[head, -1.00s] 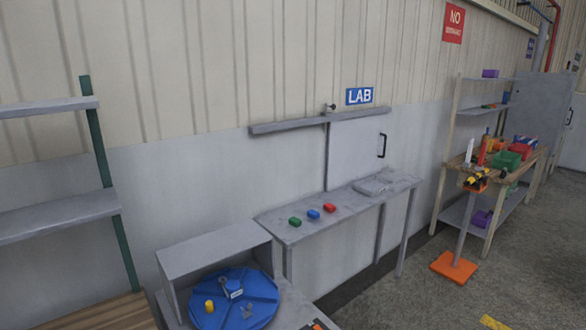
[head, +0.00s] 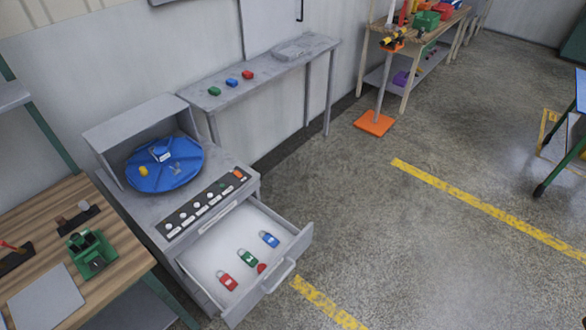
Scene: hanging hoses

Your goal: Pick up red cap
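A small round red piece (head: 262,268), which may be the red cap, lies in the open drawer (head: 212,258) between the green padlock and the drawer's front. A red padlock (head: 227,281), a green padlock (head: 248,258) and a blue padlock (head: 269,239) lie in the same drawer. Another small red piece (head: 247,75) sits on the grey wall table beside a blue piece (head: 232,82) and a green piece (head: 214,90). I cannot tell for sure which red piece is the cap. Neither of my grippers is in view.
Above the drawer is a panel with several knobs (head: 197,206), and behind it a blue round tray (head: 185,172). A wooden workbench (head: 110,283) is at left. An orange-based stand (head: 374,124) stands at the back. The floor at right is open, with yellow lines (head: 480,207).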

